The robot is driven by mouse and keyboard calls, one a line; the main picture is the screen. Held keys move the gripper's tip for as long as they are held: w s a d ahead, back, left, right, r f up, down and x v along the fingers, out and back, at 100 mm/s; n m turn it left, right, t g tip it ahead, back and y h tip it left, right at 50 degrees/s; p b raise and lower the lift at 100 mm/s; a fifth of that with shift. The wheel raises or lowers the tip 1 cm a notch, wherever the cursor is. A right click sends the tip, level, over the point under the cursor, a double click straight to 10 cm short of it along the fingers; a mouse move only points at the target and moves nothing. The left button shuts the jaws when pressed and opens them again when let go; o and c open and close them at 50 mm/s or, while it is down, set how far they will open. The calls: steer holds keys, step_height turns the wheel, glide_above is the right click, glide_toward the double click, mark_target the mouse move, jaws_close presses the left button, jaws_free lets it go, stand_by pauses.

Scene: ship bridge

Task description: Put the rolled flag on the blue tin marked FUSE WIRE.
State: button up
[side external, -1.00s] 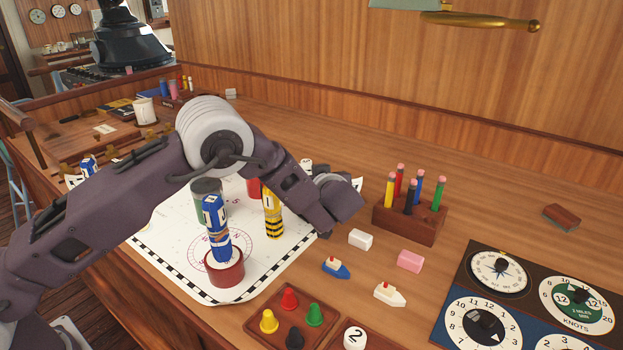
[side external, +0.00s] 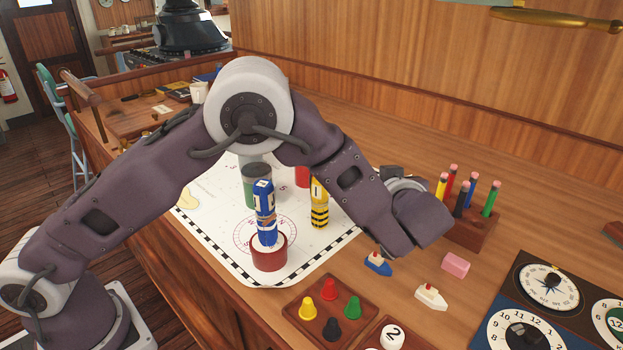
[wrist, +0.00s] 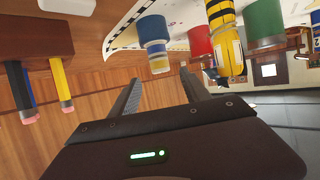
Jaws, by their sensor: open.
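A blue tin (wrist: 152,28) stands beyond the fingers; no lettering is readable. A short blue, white and yellow banded piece (wrist: 159,64) shows at its upper end; I cannot tell whether this is a rolled flag. In the side view, a blue and white roll (side external: 265,210) stands upright on a red tin (side external: 269,253). A yellow and black roll (side external: 319,206) stands beside it; it also shows in the wrist view (wrist: 226,42). My arm hides the blue tin and fingers.
A green tin (side external: 250,186) and another red tin (side external: 302,176) stand behind the rolls. A wooden pencil block (side external: 468,233) is close to my wrist. A pink block (side external: 455,264), toy boats (side external: 431,297) and a peg tray (side external: 358,330) lie in front.

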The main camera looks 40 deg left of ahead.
steer(key=w+d+r+m+t+h, duration=0.1)
steer(key=w+r+t+h, duration=0.3)
steer(key=r, duration=0.6)
steer(key=s+d+r+m+h, duration=0.2)
steer(key=s+r+m+h, duration=0.3)
steer(key=s+r+h, duration=0.45)
steer(key=s+a+m+g, duration=0.3)
steer(key=s+m, duration=0.1)
steer(key=s, duration=1.1)
steer(key=s+a+f+g+y, duration=0.1)
steer(key=s+a+f, duration=0.3)
steer(key=s, duration=0.4)
steer(key=s+a+f+g+y, duration=0.2)
steer(key=s+f, duration=0.4)
steer(key=s, duration=0.3)
steer(key=shift+a+g, duration=0.6)
steer(key=shift+a, duration=0.3)
